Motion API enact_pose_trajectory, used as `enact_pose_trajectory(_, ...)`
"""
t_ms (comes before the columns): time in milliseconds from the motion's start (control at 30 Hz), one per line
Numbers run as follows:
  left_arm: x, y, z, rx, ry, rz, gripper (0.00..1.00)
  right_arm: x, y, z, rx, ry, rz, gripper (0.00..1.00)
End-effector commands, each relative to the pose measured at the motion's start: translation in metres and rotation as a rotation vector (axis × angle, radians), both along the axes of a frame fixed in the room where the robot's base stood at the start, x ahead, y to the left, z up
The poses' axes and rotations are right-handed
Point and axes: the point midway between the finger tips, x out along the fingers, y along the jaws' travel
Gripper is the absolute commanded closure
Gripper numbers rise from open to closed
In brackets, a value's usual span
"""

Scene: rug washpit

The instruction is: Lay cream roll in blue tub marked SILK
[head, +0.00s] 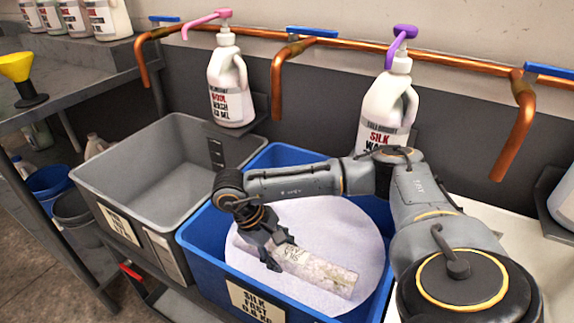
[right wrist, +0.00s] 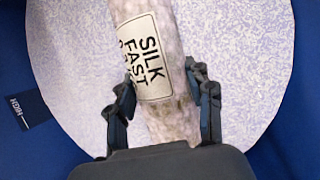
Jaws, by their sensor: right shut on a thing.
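My right gripper (head: 275,254) is over the blue tub (head: 196,249), whose front label reads SILK FAST. It is shut on the cream roll (head: 318,272), near one end; the roll slants down to the right in the head view. In the right wrist view the fingers (right wrist: 166,105) sit on either side of the roll (right wrist: 174,122), just below its white SILK FAST label (right wrist: 145,58). A pale, speckled round surface (head: 335,225) fills much of the tub beneath the roll. I cannot tell whether the roll touches it. My left gripper is not in view.
A grey tub (head: 165,195) stands left of the blue tub. A white bottle with a pink pump (head: 228,85) and one with a purple pump (head: 385,105) stand behind. Copper pipes (head: 290,48) run along the wall. A yellow funnel (head: 17,66) is far left.

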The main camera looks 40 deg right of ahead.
Motion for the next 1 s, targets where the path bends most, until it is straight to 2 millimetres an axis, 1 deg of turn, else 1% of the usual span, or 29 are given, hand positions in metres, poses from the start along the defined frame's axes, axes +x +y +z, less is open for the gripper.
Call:
enact_pose_trajectory(33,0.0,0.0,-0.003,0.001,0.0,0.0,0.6,-0.001,0.0,-0.011,0.0,0.003,0.0,0.99)
enact_pose_trajectory(100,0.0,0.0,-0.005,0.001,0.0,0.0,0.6,0.0,0.0,-0.023,-0.001,0.003,-0.001,0.99)
enact_pose_trajectory(267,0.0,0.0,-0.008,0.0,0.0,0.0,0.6,0.0,0.0,-0.037,-0.001,0.002,0.0,0.99)
enact_pose_trajectory(500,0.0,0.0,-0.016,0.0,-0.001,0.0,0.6,0.0,0.001,-0.075,-0.001,0.003,0.0,0.99)
enact_pose_trajectory(533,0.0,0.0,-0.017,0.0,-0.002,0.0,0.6,0.0,0.001,-0.078,-0.001,0.003,0.0,0.99)
enact_pose_trajectory(600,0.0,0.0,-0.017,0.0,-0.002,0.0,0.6,0.0,0.001,-0.081,0.0,0.001,0.001,0.99)
enact_pose_trajectory(933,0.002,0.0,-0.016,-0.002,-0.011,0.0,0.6,0.0,0.0,-0.081,0.0,0.0,0.0,0.99)
enact_pose_trajectory(967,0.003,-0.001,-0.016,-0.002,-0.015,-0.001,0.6,0.0,0.001,-0.081,0.0,0.001,0.0,0.42)
enact_pose_trajectory(1000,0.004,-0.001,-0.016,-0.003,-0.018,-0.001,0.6,0.0,0.001,-0.081,0.0,0.001,0.0,0.34)
